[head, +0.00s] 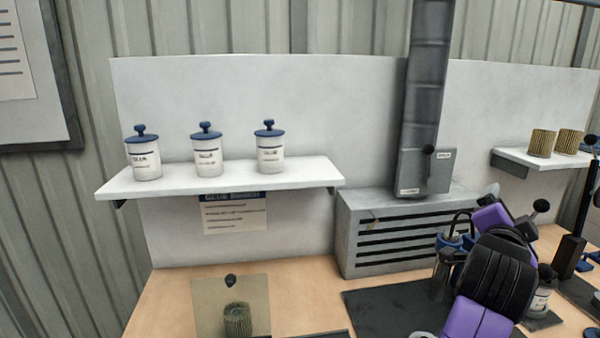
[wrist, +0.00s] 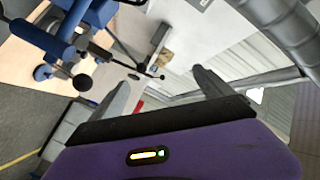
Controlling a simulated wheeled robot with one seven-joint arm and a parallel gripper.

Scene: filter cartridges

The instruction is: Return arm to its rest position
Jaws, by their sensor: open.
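My gripper (wrist: 160,92) shows in the wrist view with its two grey fingers spread wide apart and nothing between them. It is tilted, with the purple wrist housing below it. In the head view my purple and black arm is at the lower right, in front of the bench and a grey vent box. I cannot clearly make out the fingers there. A ribbed filter cartridge (head: 237,320) stands on the bench in front of a beige panel (head: 204,296). Two tan cartridges, one (head: 541,144) beside the other (head: 568,141), stand on the right wall shelf.
Three white canisters with blue lids, the middle one (head: 208,162) among them, stand on the left shelf (head: 300,176). The slatted vent box (head: 385,235) sits under a grey duct (head: 424,90). A dark mat (head: 380,307) lies near my arm. Open bench lies between panel and vent box.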

